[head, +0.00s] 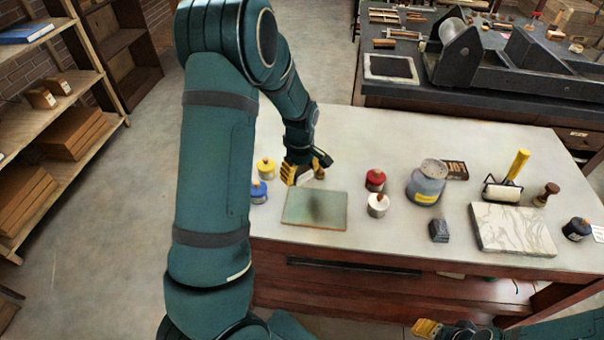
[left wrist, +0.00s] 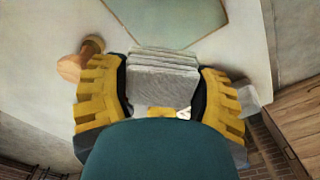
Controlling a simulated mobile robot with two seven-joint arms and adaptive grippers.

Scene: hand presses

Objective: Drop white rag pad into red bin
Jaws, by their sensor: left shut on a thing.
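My left gripper (head: 304,174) is over the white table, just behind the green-grey slab. It is shut on the white rag pad (left wrist: 163,78), a pale layered block between the two yellow fingers in the left wrist view. In the head view the pad is mostly hidden by the fingers. I cannot tell if it touches the table. No red bin shows in either view. My right gripper (head: 427,328) is low at the bottom of the head view, in front of the table; its fingers are too small and cut off to judge.
The slab (head: 315,209) lies on the white table (head: 335,130). Blue, yellow, red (head: 375,180) and white jars stand around it. A wooden knob (left wrist: 80,60) is beside the left gripper. Right are a large jar (head: 426,184), a marbled slab (head: 512,230) and a roller.

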